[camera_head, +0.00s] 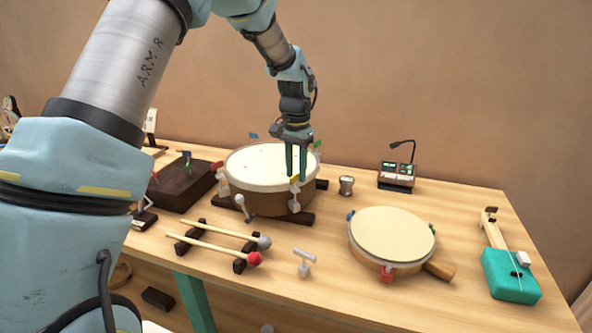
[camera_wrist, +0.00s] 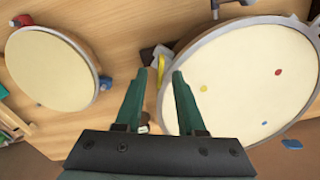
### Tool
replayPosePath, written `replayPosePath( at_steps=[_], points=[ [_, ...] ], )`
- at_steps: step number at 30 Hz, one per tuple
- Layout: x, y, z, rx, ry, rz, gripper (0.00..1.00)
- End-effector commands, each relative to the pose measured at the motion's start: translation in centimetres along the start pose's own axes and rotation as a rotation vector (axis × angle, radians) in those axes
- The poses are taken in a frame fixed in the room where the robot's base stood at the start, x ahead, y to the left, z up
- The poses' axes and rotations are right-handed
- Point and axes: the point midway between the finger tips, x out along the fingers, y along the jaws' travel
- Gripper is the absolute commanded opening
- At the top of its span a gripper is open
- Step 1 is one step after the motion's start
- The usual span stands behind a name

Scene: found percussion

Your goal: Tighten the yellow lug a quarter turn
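The yellow lug (camera_head: 294,180) is at the near right rim of the large drum (camera_head: 255,165). In the wrist view the yellow lug (camera_wrist: 161,68) shows beside the drum rim (camera_wrist: 166,98), in the gap between my fingertips. My gripper (camera_head: 297,177) points down at that rim, its green fingers partly covering the lug in the head view. In the wrist view my gripper (camera_wrist: 159,74) is open, with a finger on each side of the lug. I cannot tell whether either finger touches it.
A smaller drum (camera_head: 390,234) lies to the right with a teal stringed instrument (camera_head: 510,275) beyond it. Two mallets (camera_head: 220,250) rest on dark bars in front. A grey T-shaped key (camera_head: 304,262) stands nearby. A small device with a gooseneck (camera_head: 397,175) is at the back.

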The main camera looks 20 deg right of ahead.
Motion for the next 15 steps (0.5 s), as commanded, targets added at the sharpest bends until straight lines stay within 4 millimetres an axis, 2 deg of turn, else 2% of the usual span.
replayPosePath(
  at_steps=[5,8,15],
  points=[
    [-0.2,0.0,0.0,0.0,0.0,0.0,0.39],
    [-1.1,0.0,-0.1,0.0,0.002,-0.001,0.39],
    [-5.5,0.0,-0.1,0.0,0.005,-0.002,0.39]
  ],
)
